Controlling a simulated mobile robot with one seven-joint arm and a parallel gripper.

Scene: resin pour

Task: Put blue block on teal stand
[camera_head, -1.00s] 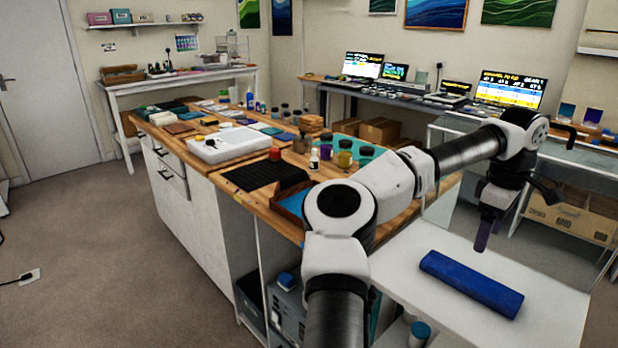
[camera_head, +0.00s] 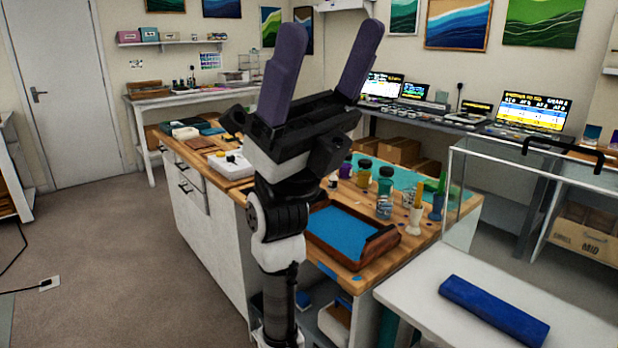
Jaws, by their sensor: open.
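My gripper (camera_head: 330,36) is raised in the middle of the view with its two purple fingers pointing up and spread wide. It is open and nothing is between the fingers. A long dark blue block-like piece (camera_head: 494,311) lies flat on the white table (camera_head: 425,297) at the lower right, well apart from my gripper. A smaller blue item (camera_head: 304,299) shows low in the open shelf under the bench; I cannot tell which is the task's block. I cannot clearly make out a teal stand; a flat teal surface (camera_head: 401,176) shows on the bench behind the jars.
A wooden tray with a blue inside (camera_head: 388,243) sits at the near end of the wooden bench (camera_head: 340,276). Jars and cups (camera_head: 385,200) stand behind it. A clear-sided enclosure (camera_head: 500,178) rises behind the white table. Open floor lies at the left.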

